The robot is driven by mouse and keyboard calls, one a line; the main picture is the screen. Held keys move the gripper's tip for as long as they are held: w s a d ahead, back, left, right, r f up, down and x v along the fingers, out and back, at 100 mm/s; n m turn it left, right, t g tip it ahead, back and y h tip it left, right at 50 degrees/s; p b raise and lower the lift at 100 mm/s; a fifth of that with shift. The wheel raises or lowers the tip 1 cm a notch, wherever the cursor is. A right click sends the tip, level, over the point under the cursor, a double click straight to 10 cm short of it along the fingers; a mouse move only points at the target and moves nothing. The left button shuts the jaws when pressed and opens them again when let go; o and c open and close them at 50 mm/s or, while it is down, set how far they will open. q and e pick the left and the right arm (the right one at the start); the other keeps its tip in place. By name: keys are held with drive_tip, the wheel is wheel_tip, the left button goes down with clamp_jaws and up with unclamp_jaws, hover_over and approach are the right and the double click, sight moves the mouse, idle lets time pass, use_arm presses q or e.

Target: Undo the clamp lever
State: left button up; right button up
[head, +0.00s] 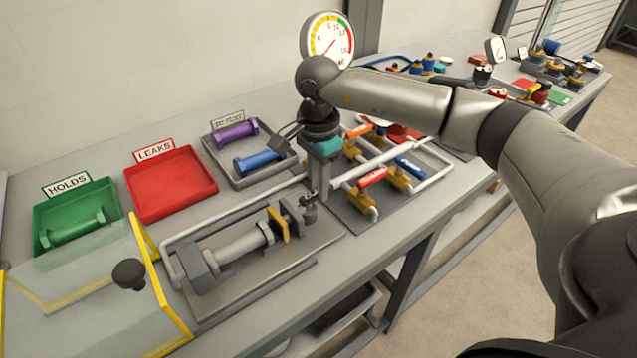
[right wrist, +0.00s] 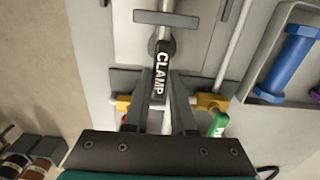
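The clamp lever (right wrist: 160,75) is a dark bar with white "CLAMP" lettering in the right wrist view. My right gripper (right wrist: 162,72) reaches down over it, one finger on each side of the bar. The fingertips are very near the bar; I cannot tell whether they press on it. In the head view my right gripper (head: 314,190) is at the right end of the test fixture (head: 225,285) and partly hides the lever. A grey cylindrical part (head: 238,245) lies in the fixture beside a yellow plate (head: 279,224). My left gripper is not in view.
A clear yellow-edged guard (head: 155,270) with a black knob stands at the front left. Green (head: 108,192) and red (head: 192,202) trays and a grey tray (head: 283,172) with purple and blue parts lie behind. Colored valves (head: 372,178) are right of the gripper; a gauge (head: 328,38) is behind.

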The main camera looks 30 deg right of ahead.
drive_tip(key=shift+o, duration=0.8)
wheel_tip(320, 180, up, 15)
drive_tip(key=p, duration=0.2)
drive_tip(key=shift+r, duration=0.2)
drive_tip(key=shift+f, duration=0.1)
